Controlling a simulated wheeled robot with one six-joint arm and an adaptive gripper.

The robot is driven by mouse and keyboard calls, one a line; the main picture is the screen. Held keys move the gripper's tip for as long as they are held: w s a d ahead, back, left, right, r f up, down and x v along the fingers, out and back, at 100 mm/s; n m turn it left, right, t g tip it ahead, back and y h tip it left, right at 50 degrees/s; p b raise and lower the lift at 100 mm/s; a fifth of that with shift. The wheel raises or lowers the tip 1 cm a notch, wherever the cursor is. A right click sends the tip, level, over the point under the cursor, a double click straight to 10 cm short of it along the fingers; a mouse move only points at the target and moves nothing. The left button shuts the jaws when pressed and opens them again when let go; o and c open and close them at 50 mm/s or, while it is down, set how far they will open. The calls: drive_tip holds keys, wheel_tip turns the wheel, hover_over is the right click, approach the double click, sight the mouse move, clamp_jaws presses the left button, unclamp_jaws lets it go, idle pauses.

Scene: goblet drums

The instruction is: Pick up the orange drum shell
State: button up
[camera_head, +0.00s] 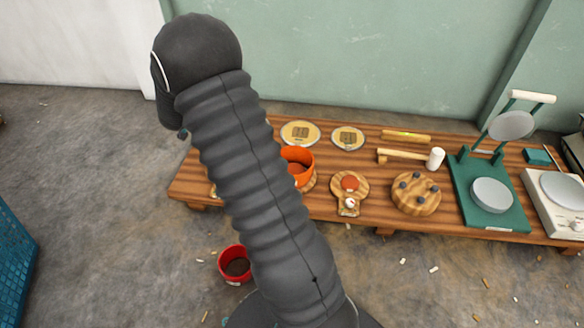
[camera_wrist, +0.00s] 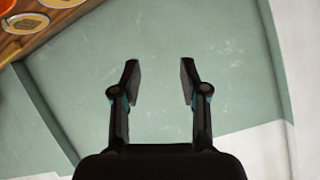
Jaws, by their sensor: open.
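The orange drum shell (camera_head: 298,164) stands upright, open end up, on a round wooden piece (camera_head: 309,183) near the left part of the low wooden bench. My arm hides its left side in the head view. An orange edge (camera_wrist: 6,5) shows in the top left corner of the wrist view and seems to be the same shell. My gripper (camera_wrist: 158,80) is open and empty, facing the green wall, well away from the shell. In the head view the gripper is hidden behind my arm.
The wooden bench (camera_head: 375,213) also holds two round discs (camera_head: 300,133), a mallet (camera_head: 436,158), a wooden block with dark knobs (camera_head: 416,195), a green press (camera_head: 490,195) and a white scale (camera_head: 560,190). A red bucket (camera_head: 234,262) stands on the floor. A blue crate (camera_head: 15,260) is at left.

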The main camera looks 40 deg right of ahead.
drive_tip(key=s+d+f+m+g+h+b, duration=0.15)
drive_tip(key=s+d+f+g, duration=0.3)
drive_tip(key=f, duration=0.55)
drive_tip(key=s+d+f+m+g+h, duration=0.3)
drive_tip(key=s+d+f+g, duration=0.15)
drive_tip(key=f, duration=0.55)
drive_tip(key=x, duration=0.8)
drive_tip(key=s+b+x, duration=0.1)
drive_tip(key=x, duration=0.3)
drive_tip(key=shift+s+d+f, duration=0.1)
drive_tip(key=shift+d+f, duration=0.15)
drive_tip(key=shift+f, duration=0.05)
clamp_jaws()
